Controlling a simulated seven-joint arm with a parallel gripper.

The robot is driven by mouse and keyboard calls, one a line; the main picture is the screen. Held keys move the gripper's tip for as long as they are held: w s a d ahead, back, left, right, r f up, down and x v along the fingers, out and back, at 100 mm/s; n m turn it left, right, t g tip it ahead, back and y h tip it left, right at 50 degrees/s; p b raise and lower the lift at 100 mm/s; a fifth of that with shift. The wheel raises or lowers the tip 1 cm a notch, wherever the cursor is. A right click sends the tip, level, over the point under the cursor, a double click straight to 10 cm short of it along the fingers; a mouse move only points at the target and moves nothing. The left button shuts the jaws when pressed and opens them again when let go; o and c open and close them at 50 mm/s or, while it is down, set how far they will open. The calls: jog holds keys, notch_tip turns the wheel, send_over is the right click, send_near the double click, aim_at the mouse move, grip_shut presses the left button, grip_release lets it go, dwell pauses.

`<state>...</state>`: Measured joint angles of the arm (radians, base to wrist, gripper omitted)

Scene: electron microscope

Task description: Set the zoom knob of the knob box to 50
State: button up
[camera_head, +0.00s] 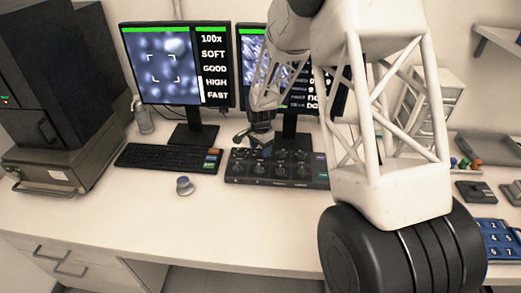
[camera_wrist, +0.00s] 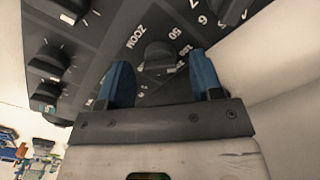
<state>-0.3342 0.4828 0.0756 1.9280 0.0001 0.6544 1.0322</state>
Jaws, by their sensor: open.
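The knob box (camera_head: 240,178) is a dark panel with several black knobs, on the desk below the monitors. In the wrist view, the zoom knob (camera_wrist: 158,57) sits beside the printed word ZOOM, with marks 50 and 100 next to it. My gripper (camera_wrist: 160,80) is open, its two blue fingertips on either side of the zoom knob. I cannot tell whether they touch it. In the head view, my gripper (camera_head: 262,142) is over the upper part of the box, partly hidden by my arm. The left monitor (camera_head: 176,65) reads 100x, SOFT, GOOD, HIGH, FAST.
A keyboard (camera_head: 168,158) lies left of the box. A loose grey-blue knob-like object (camera_head: 185,186) stands in front of it. Other knobs (camera_wrist: 46,58) are close to my left fingertip in the wrist view. A blue keypad (camera_head: 497,240) is at the right. The front desk is mostly clear.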

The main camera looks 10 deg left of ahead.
jog(key=shift+f, duration=0.55)
jog(key=c, duration=0.9)
jog(key=shift+n, duration=0.4)
jog(key=n, duration=0.9)
jog(key=shift+d, duration=0.1)
